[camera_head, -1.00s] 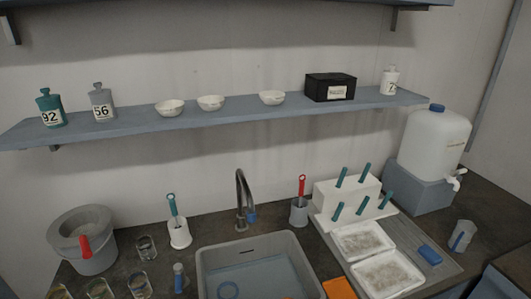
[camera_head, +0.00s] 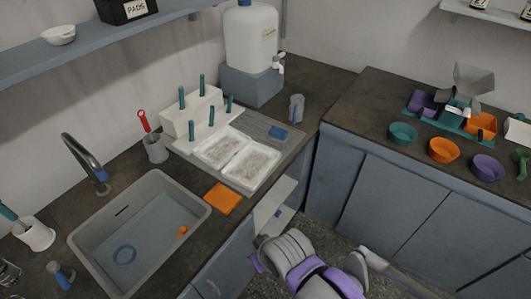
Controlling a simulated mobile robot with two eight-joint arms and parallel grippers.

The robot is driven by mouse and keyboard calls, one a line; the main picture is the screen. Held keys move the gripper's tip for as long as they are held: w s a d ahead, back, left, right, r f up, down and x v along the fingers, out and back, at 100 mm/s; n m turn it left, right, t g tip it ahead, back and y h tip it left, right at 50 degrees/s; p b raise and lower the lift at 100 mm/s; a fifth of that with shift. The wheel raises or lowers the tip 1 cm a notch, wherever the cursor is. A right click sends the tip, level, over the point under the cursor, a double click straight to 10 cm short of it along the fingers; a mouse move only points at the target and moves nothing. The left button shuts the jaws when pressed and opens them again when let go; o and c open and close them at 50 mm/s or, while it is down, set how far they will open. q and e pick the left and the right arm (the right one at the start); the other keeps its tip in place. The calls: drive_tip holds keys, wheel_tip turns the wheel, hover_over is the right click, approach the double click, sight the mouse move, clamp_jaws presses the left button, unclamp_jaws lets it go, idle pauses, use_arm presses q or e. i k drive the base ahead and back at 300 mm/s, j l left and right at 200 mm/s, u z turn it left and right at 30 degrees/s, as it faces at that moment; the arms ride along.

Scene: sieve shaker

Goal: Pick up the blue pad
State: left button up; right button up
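The blue pad (camera_head: 279,134) is a small flat block. It lies on the grey draining board (camera_head: 262,124), to the right of two white trays with a speckled filling. Part of one of my arms, grey and purple, shows at the bottom centre, in front of the counter and well below the pad. It appears to be my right arm; its fingertips cannot be made out. Nothing touches the pad. My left gripper is not in view.
An orange cloth (camera_head: 222,198) lies between the sink (camera_head: 137,235) and the trays (camera_head: 238,160). A white peg rack (camera_head: 193,112) stands behind the trays. A grey cup (camera_head: 296,108) and a water container (camera_head: 251,40) stand beyond the pad. Bowls sit on the right counter.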

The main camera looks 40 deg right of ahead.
sight(281, 135)
drive_tip(key=z, duration=1.35)
drive_tip(key=k+u, duration=0.1)
drive_tip(key=u, duration=1.4)
drive_tip(key=z, duration=1.5)
drive_tip(key=u, duration=0.7)
drive_tip(key=i+l+u, duration=0.1)
drive_tip(key=u, duration=0.3)
drive_tip(key=l+u, duration=0.4)
drive_tip(key=i+l+u, duration=0.1)
drive_tip(key=l+u, duration=0.15)
drive_tip(key=u, duration=0.15)
